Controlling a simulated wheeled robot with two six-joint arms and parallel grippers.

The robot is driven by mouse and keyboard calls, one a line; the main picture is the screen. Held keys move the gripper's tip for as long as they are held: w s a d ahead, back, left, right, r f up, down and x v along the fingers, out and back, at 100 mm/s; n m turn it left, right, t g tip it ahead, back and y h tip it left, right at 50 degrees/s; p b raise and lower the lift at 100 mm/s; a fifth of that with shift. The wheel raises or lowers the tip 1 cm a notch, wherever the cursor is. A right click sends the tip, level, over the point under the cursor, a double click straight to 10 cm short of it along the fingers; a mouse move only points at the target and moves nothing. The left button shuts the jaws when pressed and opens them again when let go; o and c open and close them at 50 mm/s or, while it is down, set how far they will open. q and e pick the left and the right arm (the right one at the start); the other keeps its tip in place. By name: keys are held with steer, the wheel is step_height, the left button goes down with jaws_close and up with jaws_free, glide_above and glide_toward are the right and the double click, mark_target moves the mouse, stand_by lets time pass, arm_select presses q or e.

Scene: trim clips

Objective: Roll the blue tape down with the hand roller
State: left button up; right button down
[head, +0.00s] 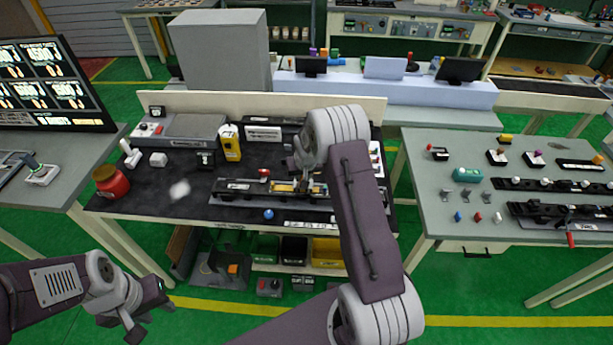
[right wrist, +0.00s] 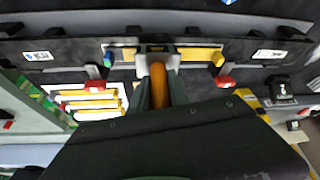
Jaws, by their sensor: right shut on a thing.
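My right gripper (right wrist: 158,90) is shut on the orange handle (right wrist: 159,72) of the hand roller, over a long black fixture (right wrist: 70,52). The roller's grey head (right wrist: 155,50) is above a yellow strip (right wrist: 200,54) on the fixture; I cannot tell whether it touches. In the head view the fixture (head: 235,188) lies across the dark bench, and my right arm partly covers it and the gripper. My left gripper (head: 146,312) is open and empty, in front of the bench at lower left.
On the dark bench (head: 130,197) stand a yellow bottle (head: 229,142), a red jar (head: 111,181) and a blue knob (head: 268,214). Red-based clamps (right wrist: 224,81) flank the roller. The bench's front left is mostly clear. Another grey bench (head: 430,190) stands at right.

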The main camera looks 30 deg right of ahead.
steer(key=shift+w+a+f+b, duration=0.1)
steer(key=shift+w+a+b, duration=0.3)
steer(key=shift+a, duration=0.45)
steer(key=shift+w+a+f+b, duration=0.1)
steer(key=shift+w+a+b, duration=0.2)
steer(key=shift+w+a, duration=0.45)
steer(key=shift+w+a+f+b, duration=0.1)
steer(key=shift+w+a+b, duration=0.2)
steer(key=shift+a, duration=0.7)
steer(key=shift+r, duration=0.15)
steer(key=shift+w+d+r+p, duration=0.1)
steer(key=shift+r+p, duration=0.4)
steer(key=shift+r, duration=0.05)
step_height(320, 180, up, 7)
steer(key=p, duration=0.4)
steer(key=shift+p, duration=0.3)
steer(key=shift+w, duration=0.15)
